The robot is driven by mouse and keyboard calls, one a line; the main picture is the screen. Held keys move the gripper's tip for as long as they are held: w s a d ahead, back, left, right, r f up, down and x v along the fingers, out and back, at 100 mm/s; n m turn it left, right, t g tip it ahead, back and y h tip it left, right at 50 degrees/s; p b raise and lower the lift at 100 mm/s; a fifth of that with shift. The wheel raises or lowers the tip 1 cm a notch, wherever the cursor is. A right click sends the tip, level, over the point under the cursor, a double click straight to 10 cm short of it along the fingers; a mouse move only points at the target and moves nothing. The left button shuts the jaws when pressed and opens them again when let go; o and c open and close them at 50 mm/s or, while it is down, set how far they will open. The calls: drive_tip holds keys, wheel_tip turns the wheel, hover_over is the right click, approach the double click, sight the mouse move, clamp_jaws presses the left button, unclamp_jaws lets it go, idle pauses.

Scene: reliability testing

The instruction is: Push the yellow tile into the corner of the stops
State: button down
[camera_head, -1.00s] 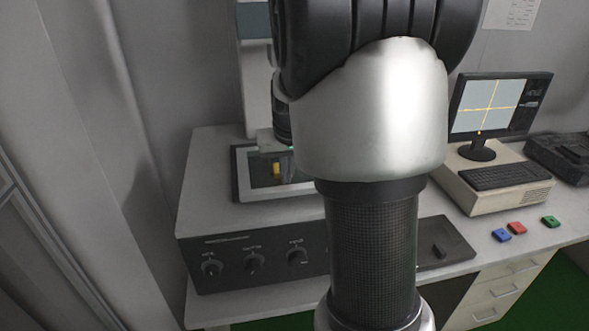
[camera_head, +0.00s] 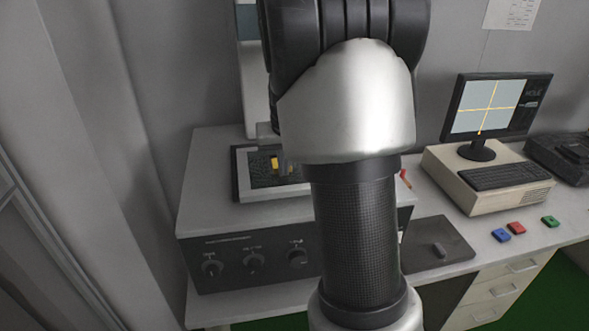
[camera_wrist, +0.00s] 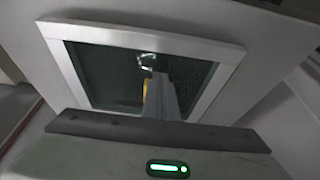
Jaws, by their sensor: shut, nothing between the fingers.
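The yellow tile (camera_head: 275,164) lies on the dark recessed plate inside the light frame on top of the instrument. In the wrist view only a thin strip of the yellow tile (camera_wrist: 145,87) shows, beside my fingers. My gripper (camera_wrist: 158,82) is shut, its fingers reaching down over the plate right next to the tile; whether they touch it I cannot tell. A small shiny piece (camera_wrist: 147,60) lies just beyond the fingertips; I cannot make out whether it is part of the stops. In the head view my arm hides the right part of the plate.
The light frame (camera_head: 241,177) surrounds the plate. The instrument's knobbed front panel (camera_head: 228,262) faces me. To the right are a monitor (camera_head: 493,107), a keyboard (camera_head: 505,175), and blue (camera_head: 501,235), red (camera_head: 516,228) and green (camera_head: 550,221) blocks on the bench.

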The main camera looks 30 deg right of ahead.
drive_tip(key=shift+w+d+p, duration=0.2)
drive_tip(key=shift+w, duration=0.6)
drive_tip(key=shift+w+d+p, duration=0.15)
drive_tip(key=shift+w+d, duration=0.05)
drive_tip(key=shift+w, duration=0.6)
drive_tip(key=shift+s+p+v, duration=0.15)
drive_tip(key=shift+p+v, duration=0.35)
drive_tip(key=shift+v, duration=0.6)
drive_tip(key=shift+s+p+v, duration=0.15)
drive_tip(key=shift+p+v, duration=0.35)
drive_tip(key=shift+v, duration=0.6)
drive_tip(key=shift+f, duration=0.1)
